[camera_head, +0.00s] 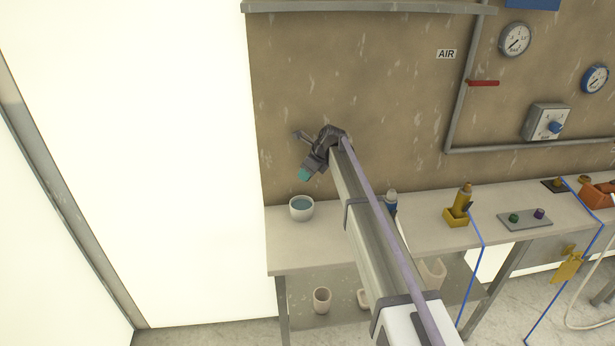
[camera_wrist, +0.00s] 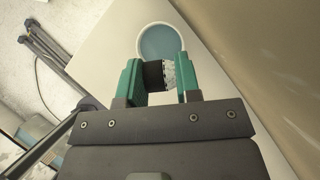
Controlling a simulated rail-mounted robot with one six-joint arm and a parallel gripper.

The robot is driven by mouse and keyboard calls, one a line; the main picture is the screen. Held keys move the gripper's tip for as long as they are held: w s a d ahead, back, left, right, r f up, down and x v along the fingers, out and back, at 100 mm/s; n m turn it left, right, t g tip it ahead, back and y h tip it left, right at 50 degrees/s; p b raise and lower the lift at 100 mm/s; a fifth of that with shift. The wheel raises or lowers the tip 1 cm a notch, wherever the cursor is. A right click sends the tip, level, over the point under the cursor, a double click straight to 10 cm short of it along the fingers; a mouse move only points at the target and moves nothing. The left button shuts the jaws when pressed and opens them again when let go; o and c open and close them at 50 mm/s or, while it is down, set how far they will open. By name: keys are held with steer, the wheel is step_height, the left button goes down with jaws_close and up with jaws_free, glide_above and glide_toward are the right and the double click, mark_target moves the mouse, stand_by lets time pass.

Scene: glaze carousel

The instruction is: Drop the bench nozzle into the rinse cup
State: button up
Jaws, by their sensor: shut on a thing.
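My gripper (camera_head: 305,174) is above the left end of the bench, over the rinse cup (camera_head: 301,212). The cup is white and round, with blue-green liquid inside. In the wrist view, the green fingers of my gripper (camera_wrist: 159,72) are shut on a small black and whitish ridged piece, the nozzle (camera_wrist: 156,76). The rinse cup (camera_wrist: 161,25) lies just beyond the fingertips there, its near rim partly hidden by the fingers and nozzle. The nozzle is above the cup and apart from it. In the head view the nozzle cannot be made out.
The bench (camera_head: 415,222) runs to the right. A blue bottle (camera_head: 391,204) stands partly behind my arm. A yellow bottle (camera_head: 463,200) stands in a yellow holder, and a grey plate (camera_head: 525,226) carries green and purple pieces. The wall is close behind; pots sit on the lower shelf.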

step_height(320, 180, down, 6)
steer(key=b, duration=0.5)
steer(key=shift+b, duration=0.35)
steer(key=o, duration=1)
steer(key=shift+o, duration=0.2)
steer(key=shift+r, duration=0.1)
steer(key=p+v, duration=0.9)
steer(key=v, duration=0.1)
steer(key=shift+d+r, duration=0.15)
steer(key=shift+r, duration=0.1)
